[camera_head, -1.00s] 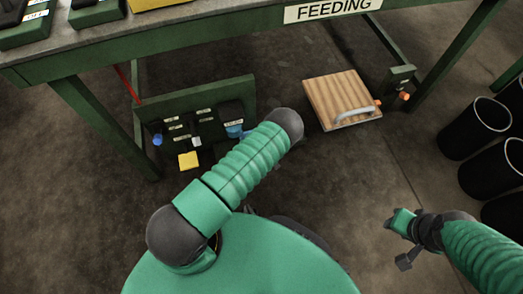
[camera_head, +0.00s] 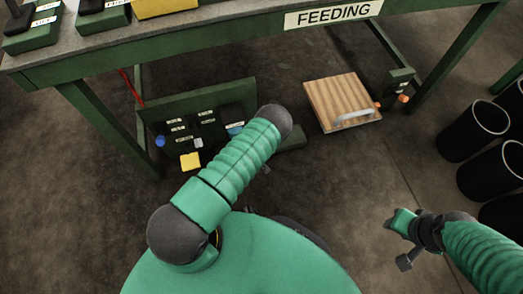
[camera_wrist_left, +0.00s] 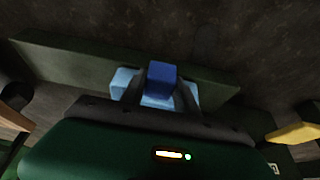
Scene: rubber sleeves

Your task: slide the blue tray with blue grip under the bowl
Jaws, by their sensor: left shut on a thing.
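In the left wrist view my left gripper (camera_wrist_left: 160,90) is shut on a dark blue grip (camera_wrist_left: 162,76). Light blue surfaces, seemingly the blue tray (camera_wrist_left: 122,80), show on both sides of and below the grip. In the head view my left arm's elbow hides the left gripper and the grip. A little light blue (camera_head: 234,128) shows left of the elbow. My right gripper (camera_head: 404,238) hangs at the lower right, away from the table; its fingers are too small to judge. I cannot make out a bowl.
A long dark green bar (camera_wrist_left: 70,58) lies behind the tray. Under the FEEDING table (camera_head: 230,40) stand a green panel (camera_head: 205,97), dark labelled pieces, a yellow block (camera_head: 190,161) and a wooden board (camera_head: 335,97) with a handle. Black bins (camera_head: 475,130) stand right. Floor between is clear.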

